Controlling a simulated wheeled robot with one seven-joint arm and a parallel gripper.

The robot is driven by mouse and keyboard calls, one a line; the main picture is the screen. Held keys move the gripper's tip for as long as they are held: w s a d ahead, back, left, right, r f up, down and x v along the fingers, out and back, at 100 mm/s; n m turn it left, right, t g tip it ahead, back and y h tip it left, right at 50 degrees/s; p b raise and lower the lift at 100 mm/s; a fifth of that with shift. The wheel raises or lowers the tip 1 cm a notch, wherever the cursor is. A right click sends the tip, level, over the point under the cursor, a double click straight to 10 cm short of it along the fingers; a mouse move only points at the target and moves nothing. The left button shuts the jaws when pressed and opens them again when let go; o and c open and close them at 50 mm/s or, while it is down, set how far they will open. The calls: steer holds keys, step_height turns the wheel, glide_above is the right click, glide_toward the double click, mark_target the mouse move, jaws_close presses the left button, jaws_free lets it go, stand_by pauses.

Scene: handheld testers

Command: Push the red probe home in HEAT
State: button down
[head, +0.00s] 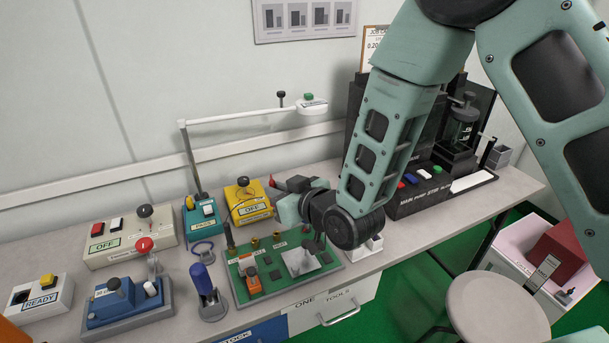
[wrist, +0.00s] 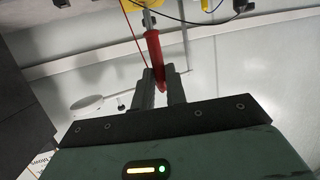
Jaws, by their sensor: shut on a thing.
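The red probe (wrist: 153,50) shows in the wrist view with its grey tip end toward the top edge of the picture. My gripper (wrist: 160,82) is shut on its lower part, one finger on each side. In the head view my gripper (head: 291,184) is beside the yellow tester (head: 247,200), above the back of the green board (head: 328,262); a small bit of the red probe (head: 273,183) shows there. The tester's label reads OFF. Whether the tip is in a socket cannot be told.
A teal tester (head: 201,218) and a lamp arm (head: 250,114) stand left of and behind the yellow tester. A black console (head: 440,190) is at the right. Thin red and black leads hang near my gripper.

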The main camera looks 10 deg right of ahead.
steer(key=shift+s, duration=0.5)
steer(key=shift+f, duration=0.1)
steer(key=shift+f+b, duration=2.25)
steer(key=shift+b, duration=0.15)
steer(key=shift+f+b, duration=1.35)
steer(key=shift+b, duration=0.45)
steer(key=c, duration=1.3)
jaws_free()
steer(key=shift+c, duration=0.2)
steer(key=shift+r, duration=0.1)
